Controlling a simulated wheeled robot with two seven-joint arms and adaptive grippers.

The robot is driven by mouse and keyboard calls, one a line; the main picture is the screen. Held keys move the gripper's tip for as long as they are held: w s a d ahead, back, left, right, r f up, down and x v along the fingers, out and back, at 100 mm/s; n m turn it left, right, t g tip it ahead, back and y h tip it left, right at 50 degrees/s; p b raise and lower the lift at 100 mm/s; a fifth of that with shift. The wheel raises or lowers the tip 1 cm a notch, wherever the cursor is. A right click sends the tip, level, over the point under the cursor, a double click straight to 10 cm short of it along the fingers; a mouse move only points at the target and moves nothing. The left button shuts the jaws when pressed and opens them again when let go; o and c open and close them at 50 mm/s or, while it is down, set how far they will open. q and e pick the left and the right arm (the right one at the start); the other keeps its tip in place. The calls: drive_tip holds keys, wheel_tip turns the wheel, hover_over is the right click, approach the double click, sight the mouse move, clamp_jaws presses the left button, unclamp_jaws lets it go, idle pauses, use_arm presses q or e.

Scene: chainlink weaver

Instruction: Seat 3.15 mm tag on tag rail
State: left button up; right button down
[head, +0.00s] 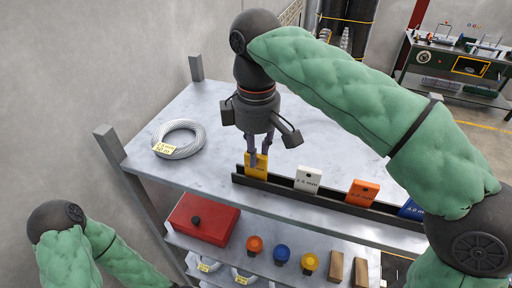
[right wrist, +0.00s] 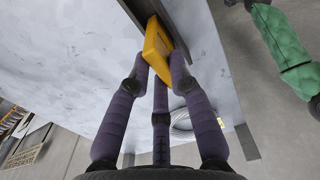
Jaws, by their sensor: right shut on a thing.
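My right gripper (head: 261,150) is shut on a yellow tag (head: 256,168) and points down at the left end of the dark tag rail (head: 330,203). In the right wrist view the yellow tag (right wrist: 157,42) is between the fingertips, beside the dark rail (right wrist: 177,22). The tag's lower edge meets the rail in the head view; I cannot tell if it is fully down in the slot. The fingers cover part of its face and its print is not readable. My left arm shows at the lower left; its gripper is out of view.
A white tag (head: 308,179), an orange tag (head: 363,191) and a blue tag (head: 411,209) stand along the rail. A wire coil (head: 190,133) with a yellow label lies at left on the shelf top. Below are a red box (head: 203,222) and coloured knobs. A corner post (head: 115,158) rises at left.

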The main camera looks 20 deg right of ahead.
drive_tip(key=shift+s, duration=0.1)
drive_tip(key=c, duration=1)
unclamp_jaws()
drive_tip(key=shift+c, duration=0.2)
drive_tip(key=shift+r, duration=0.1)
wheel_tip(320, 180, up, 7)
drive_tip(key=shift+r, duration=0.15)
